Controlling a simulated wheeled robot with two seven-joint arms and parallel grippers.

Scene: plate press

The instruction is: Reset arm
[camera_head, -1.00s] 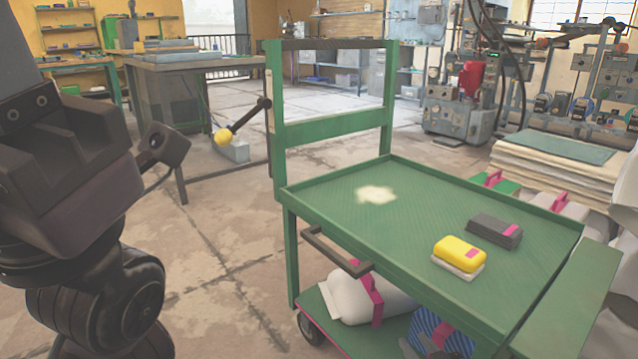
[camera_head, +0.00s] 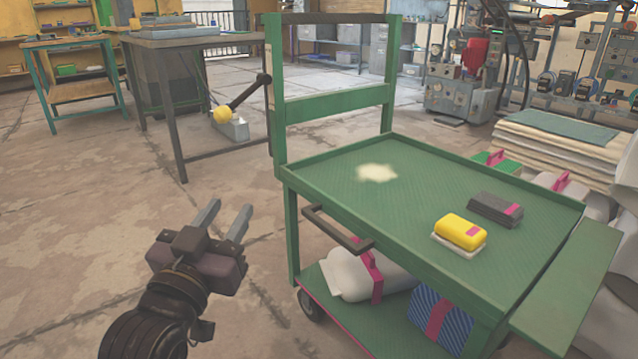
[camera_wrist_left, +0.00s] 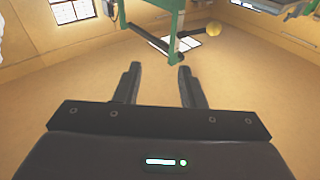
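My left gripper (camera_head: 222,222) is at the lower left of the head view, left of the green cart and apart from it. Its two fingers are spread with nothing between them. The left wrist view also shows the open, empty fingers (camera_wrist_left: 158,88), with floor beyond them. The green cart (camera_head: 330,160) stands at the centre right, with a pale patch (camera_head: 376,173) on its top. My right gripper is in neither view.
A yellow block (camera_head: 460,231) and a dark grey block (camera_head: 492,209) lie on the cart's top. A lever with a yellow knob (camera_head: 223,115) sticks out left of the cart's upright. A dark handle (camera_head: 337,231) juts from the cart's near side. Floor left of the cart is clear.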

